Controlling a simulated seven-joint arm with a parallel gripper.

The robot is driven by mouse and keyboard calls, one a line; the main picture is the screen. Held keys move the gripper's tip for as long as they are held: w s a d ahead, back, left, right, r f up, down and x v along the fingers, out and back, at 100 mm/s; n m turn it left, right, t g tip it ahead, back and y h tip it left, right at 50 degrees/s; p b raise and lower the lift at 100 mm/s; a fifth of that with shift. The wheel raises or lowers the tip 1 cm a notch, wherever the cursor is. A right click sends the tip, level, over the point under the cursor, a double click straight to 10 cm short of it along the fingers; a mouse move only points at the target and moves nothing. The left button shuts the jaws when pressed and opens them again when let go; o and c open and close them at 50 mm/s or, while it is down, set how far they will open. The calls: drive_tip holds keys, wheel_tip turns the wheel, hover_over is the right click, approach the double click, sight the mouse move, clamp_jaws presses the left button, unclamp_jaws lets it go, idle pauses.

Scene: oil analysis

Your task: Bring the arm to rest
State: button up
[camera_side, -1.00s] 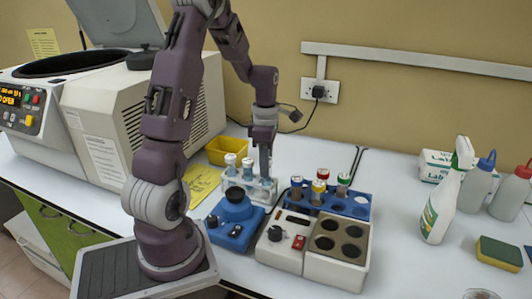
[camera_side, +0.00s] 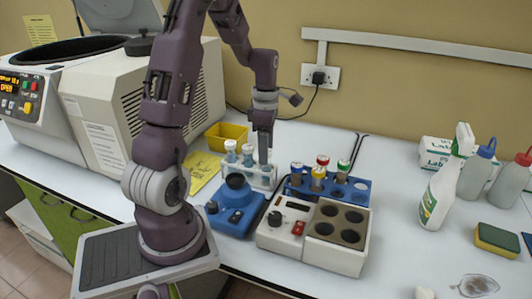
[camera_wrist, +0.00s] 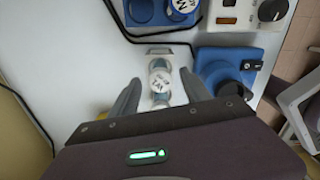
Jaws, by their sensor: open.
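My gripper (camera_side: 263,153) points down over the right end of a small white rack (camera_side: 262,183). In the side view, capped vials (camera_side: 230,148) stand upright in this rack. In the wrist view my gripper (camera_wrist: 160,88) has its two grey fingers spread apart, with white-capped vials (camera_wrist: 160,82) in line between them. The fingers look apart from the caps there. Whether a vial stands directly under the fingertips is hidden by the gripper body.
A blue rack (camera_side: 345,192) with several coloured-cap vials stands to the right. A blue mixer (camera_side: 235,215) and a white four-well block (camera_side: 338,245) stand in front. A yellow bin (camera_side: 226,135) and an open centrifuge (camera_side: 150,100) are to the left.

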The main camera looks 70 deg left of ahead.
wheel_tip(320, 180, up, 6)
drive_tip(key=shift+f, duration=0.25)
drive_tip(key=shift+d+r, duration=0.15)
drive_tip(key=s+d+r+m+t, duration=0.25)
drive_tip(key=d+r+m, duration=0.25)
drive_tip(key=d+m, duration=0.4)
drive_tip(key=s+d+r+m+t, duration=0.1)
drive_tip(key=s+d+r+m, duration=0.3)
drive_tip(key=d+m, duration=0.5)
drive_tip(key=s+d+m+t, duration=0.2)
drive_tip(key=s+d+m, duration=0.4)
drive_tip(key=m, duration=0.5)
drive_tip(key=shift+s+d+r, duration=0.15)
drive_tip(key=shift+s+r, duration=0.2)
drive_tip(key=shift+r, duration=0.05)
